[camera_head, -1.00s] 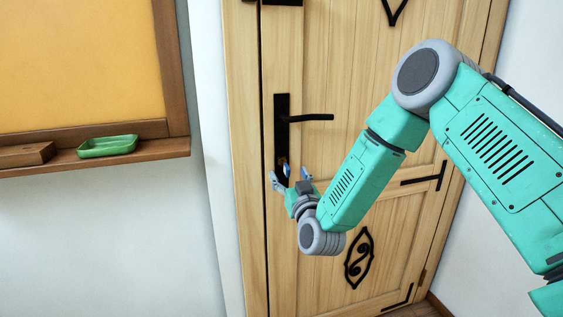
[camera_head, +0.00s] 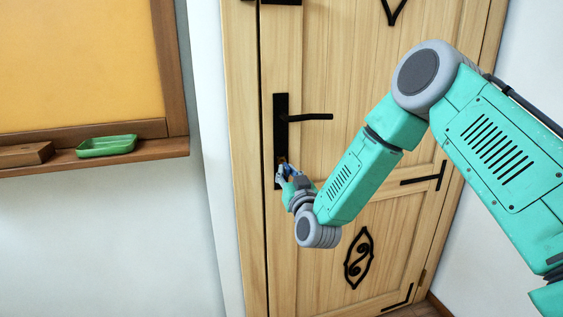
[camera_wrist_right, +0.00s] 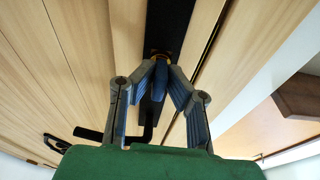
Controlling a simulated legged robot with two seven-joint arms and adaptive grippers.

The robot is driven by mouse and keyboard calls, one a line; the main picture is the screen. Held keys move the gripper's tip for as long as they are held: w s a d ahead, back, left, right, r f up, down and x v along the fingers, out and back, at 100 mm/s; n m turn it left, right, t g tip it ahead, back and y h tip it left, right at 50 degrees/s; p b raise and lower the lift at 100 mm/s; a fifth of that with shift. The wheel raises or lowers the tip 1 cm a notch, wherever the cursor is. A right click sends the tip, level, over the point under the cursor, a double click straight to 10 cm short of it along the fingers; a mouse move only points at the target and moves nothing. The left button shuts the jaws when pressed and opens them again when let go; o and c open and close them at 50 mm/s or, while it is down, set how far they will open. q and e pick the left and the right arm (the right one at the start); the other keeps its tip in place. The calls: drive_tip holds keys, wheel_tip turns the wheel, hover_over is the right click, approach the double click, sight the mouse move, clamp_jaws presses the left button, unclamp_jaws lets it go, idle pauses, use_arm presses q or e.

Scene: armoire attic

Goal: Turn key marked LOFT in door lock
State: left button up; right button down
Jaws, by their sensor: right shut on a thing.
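The wooden door (camera_head: 345,70) has a tall black lock plate (camera_head: 281,140) with a lever handle (camera_head: 312,117). A small brass spot of the lock (camera_head: 283,159) shows low on the plate. My right gripper (camera_head: 284,170) is at the lower plate, its fingers closed together. In the right wrist view, my right gripper (camera_wrist_right: 161,70) is shut on a small dark blue piece, seemingly the head of the key (camera_wrist_right: 160,80), right in front of the brass lock. The fingers hide most of the key; no LOFT marking is legible. My left gripper is not in view.
Left of the door is a wooden ledge (camera_head: 165,150) with a green tray (camera_head: 106,145) and a wooden block (camera_head: 26,154). Black iron fittings (camera_head: 425,178) sit on the door.

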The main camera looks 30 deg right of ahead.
drive_tip(key=m+b, duration=0.1)
drive_tip(key=m, duration=0.2)
drive_tip(key=shift+m, duration=0.4)
drive_tip(key=c, duration=1.5)
unclamp_jaws()
drive_tip(key=shift+c, duration=0.2)
